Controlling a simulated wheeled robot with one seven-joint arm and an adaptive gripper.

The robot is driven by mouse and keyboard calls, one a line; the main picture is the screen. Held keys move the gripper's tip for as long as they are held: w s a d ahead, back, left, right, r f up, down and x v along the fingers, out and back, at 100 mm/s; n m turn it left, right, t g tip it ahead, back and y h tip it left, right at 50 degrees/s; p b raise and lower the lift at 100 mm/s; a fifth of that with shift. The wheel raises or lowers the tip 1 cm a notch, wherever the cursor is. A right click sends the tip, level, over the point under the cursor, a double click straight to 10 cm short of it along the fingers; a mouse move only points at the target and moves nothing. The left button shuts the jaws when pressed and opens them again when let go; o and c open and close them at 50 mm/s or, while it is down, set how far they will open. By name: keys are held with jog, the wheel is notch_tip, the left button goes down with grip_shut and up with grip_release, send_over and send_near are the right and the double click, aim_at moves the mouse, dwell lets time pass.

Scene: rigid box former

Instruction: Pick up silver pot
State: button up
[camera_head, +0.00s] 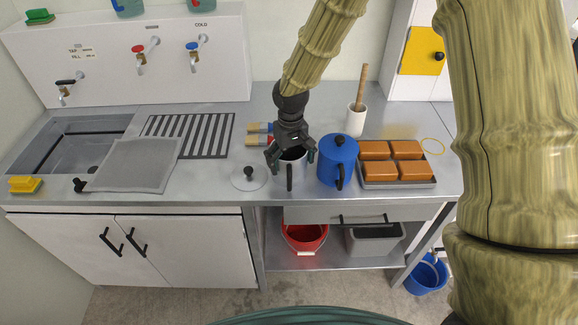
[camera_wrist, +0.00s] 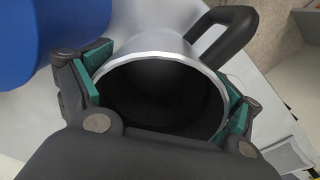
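The silver pot (camera_head: 289,178) stands upright and open on the counter, left of the blue pot (camera_head: 331,163). Its black handle faces the front. My gripper (camera_head: 291,156) is over the pot from above, with its fingers spread wide on either side of the rim. In the wrist view, the pot's bright rim (camera_wrist: 157,58) and dark inside lie between the green pads of my gripper (camera_wrist: 165,92). The pads are at or very close to the rim on both sides; I cannot tell whether they press on it. The handle points to the upper right there.
A lid with a black knob (camera_head: 249,179) lies just left of the pot. Brushes (camera_head: 258,135) lie behind it. A tray of orange blocks (camera_head: 398,185) and a white holder with a wooden handle (camera_head: 355,121) are to the right. A grey board (camera_head: 135,165) lies by the sink.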

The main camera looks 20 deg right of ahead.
jog(key=c, duration=0.3)
jog(key=shift+r, duration=0.1)
